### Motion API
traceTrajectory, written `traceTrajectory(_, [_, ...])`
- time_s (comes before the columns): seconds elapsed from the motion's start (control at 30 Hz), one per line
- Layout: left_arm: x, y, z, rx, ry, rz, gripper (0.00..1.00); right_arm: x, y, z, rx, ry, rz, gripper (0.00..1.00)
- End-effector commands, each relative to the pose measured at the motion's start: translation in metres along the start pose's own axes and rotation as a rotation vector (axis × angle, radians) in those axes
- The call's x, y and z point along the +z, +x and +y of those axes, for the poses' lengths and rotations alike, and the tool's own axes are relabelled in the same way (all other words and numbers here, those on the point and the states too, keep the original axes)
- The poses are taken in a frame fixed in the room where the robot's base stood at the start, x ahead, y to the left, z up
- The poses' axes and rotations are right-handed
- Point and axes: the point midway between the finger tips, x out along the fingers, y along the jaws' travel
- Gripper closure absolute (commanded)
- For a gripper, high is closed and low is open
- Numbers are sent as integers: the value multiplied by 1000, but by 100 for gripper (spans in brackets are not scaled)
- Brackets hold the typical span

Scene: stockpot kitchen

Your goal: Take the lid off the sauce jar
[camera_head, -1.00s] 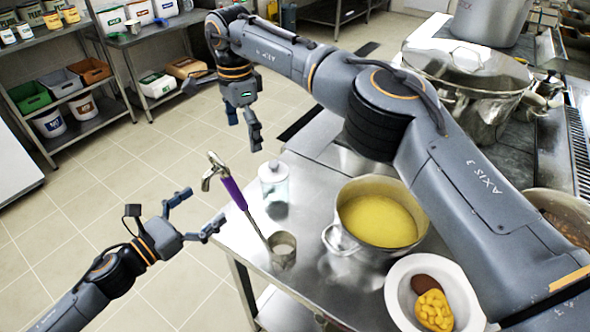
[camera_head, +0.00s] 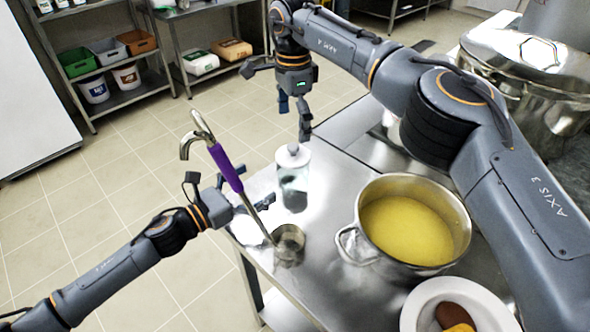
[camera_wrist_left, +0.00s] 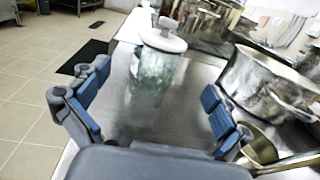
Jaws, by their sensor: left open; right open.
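The sauce jar (camera_head: 294,194) is clear glass and stands upright on the steel counter. Its pale lid (camera_head: 293,155), with a small knob, sits on top. In the left wrist view the jar (camera_wrist_left: 150,72) and lid (camera_wrist_left: 163,41) are ahead, beyond the open fingers. My left gripper (camera_head: 246,202) is open and empty, to the left of the jar, partly hidden behind the ladle. The left wrist view shows its two fingers (camera_wrist_left: 152,100) spread wide, apart from the jar. My right gripper (camera_head: 294,112) is open, pointing down above and behind the lid, not visibly touching it.
A purple-handled ladle (camera_head: 226,168) leans from a small metal cup (camera_head: 289,246) close to my left gripper. A pot of yellow soup (camera_head: 350,246) stands right of the jar. A white bowl (camera_head: 412,318) is at the front. A large lidded stockpot (camera_head: 560,115) stands at the back right.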

Motion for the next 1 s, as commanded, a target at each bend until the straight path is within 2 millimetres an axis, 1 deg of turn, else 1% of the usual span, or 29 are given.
traceTrajectory(0.03, [2, 11, 0, 0, 0, -3, 0, 0, 0, 0, 0, -1, 0, 3])
traceTrajectory(0.3, [2, 65, 0, 0, 1, -2, 0, 0, 0, 0, 0, 0, 0, 3])
traceTrajectory(0.5, [1, 96, 0, 0, 1, -1, 0, 0, 0, 0, 0, 0, 0, 3])
traceTrajectory(0.6, [0, 105, 0, 0, 0, -1, 0, 0, 0, 0, 0, -1, 0, 3])
traceTrajectory(0.7, [0, 110, 0, 0, 1, 0, 0, 0, 0, 0, 0, -1, 0, 3])
traceTrajectory(1.0, [0, 112, 0, 0, 1, 0, 0, 0, 0, 0, 0, -1, 0, 3])
